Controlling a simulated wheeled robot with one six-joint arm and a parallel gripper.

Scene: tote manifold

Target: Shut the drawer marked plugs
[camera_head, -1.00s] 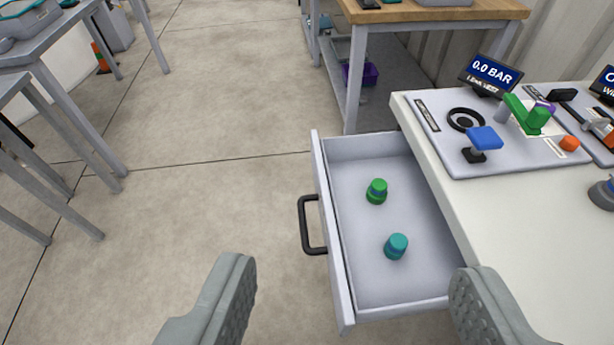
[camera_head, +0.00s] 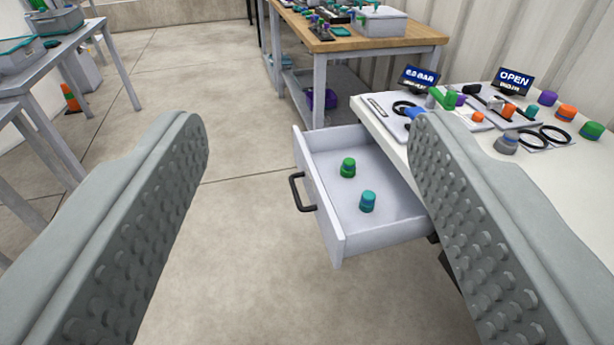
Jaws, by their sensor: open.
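The drawer (camera_head: 339,245) is pulled out to the left from under the white worktop, and its inside shows. A green plug (camera_head: 348,168) and a teal plug (camera_head: 368,202) stand in it. Its black handle (camera_head: 300,192) is on the left front panel. No mark on the drawer can be read from here. My gripper (camera_head: 310,125) is open and empty, its two grey padded fingers wide apart. The drawer shows between the fingers, farther away, and I see no contact. The right finger hides part of the worktop edge.
The white worktop (camera_head: 572,163) at the right carries fittings, two screens, rings and several coloured plugs. A wooden-topped bench (camera_head: 400,38) stands behind. Grey tables (camera_head: 70,58) stand at the left. The floor (camera_head: 235,225) left of the drawer is clear.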

